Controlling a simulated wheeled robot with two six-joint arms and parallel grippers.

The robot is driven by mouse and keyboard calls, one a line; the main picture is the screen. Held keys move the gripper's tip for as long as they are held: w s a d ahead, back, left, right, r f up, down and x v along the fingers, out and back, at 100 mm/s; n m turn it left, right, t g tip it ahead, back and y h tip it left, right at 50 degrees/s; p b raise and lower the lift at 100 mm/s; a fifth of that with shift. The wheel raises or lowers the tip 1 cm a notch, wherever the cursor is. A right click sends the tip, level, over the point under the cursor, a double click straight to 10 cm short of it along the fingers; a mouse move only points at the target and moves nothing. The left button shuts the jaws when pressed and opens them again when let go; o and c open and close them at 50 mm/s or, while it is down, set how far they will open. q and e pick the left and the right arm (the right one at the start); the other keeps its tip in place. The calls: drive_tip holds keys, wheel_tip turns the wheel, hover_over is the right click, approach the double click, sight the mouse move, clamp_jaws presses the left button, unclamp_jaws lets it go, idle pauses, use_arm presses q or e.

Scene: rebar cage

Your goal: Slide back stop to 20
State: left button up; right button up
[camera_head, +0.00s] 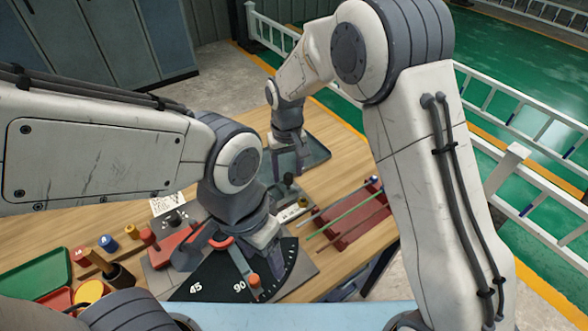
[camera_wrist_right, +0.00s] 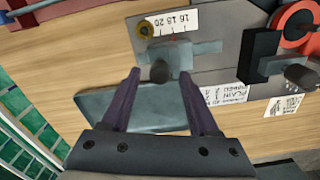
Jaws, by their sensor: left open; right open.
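The back stop (camera_wrist_right: 183,57) is a grey sliding block with a dark round knob (camera_wrist_right: 159,72), seen in the right wrist view. Behind it lies a white scale (camera_wrist_right: 178,22) marked 16, 18 and 20, with a thin red pointer near the 18. My right gripper (camera_wrist_right: 159,80) is open, its fingertips on either side of the knob, with gaps visible. In the head view, my right gripper (camera_head: 287,152) hangs beyond the bending plate, near the black knob (camera_head: 288,180). My left gripper (camera_head: 215,250) is over the bender; its fingertips are partly hidden.
The angle dial (camera_head: 215,280) shows 45 and 90. A red rack (camera_head: 350,222) with rods stands at right. A green tray (camera_head: 38,275) and several coloured pegs lie at left. A brass knob (camera_wrist_right: 146,29) sits beside the scale.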

drive_tip(key=shift+f, duration=0.15)
clamp_jaws()
drive_tip(key=shift+d, duration=0.1)
idle(1.3)
